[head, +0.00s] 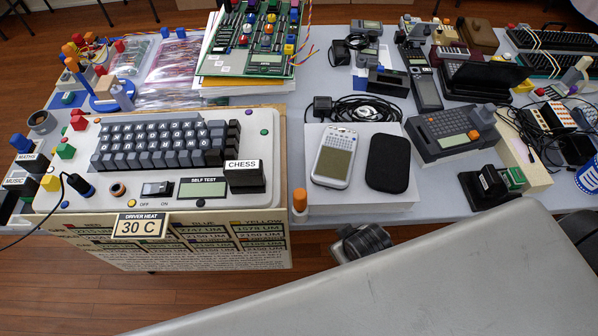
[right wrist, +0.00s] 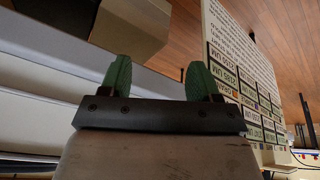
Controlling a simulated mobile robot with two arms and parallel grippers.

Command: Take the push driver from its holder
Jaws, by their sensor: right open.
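I cannot tell for sure which item is the push driver. An upright orange-topped piece (head: 299,200) stands at the table's front edge, between the keyboard unit and the white box. A blue stand (head: 112,98) with a tan block and orange tops is at the back left. My right gripper (right wrist: 157,76) is open, with two green fingers apart and nothing between them. In the head view only its dark wrist part shows, below the table's front edge. My left gripper is not in view.
A keyboard unit (head: 170,158) labelled CHESS and SELF TEST fills the left, with a DRIVER HEAT 30 C sign (head: 140,226) and a printed panel (head: 180,258) in front. Several devices and cables crowd the right. My grey arm covers the lower right.

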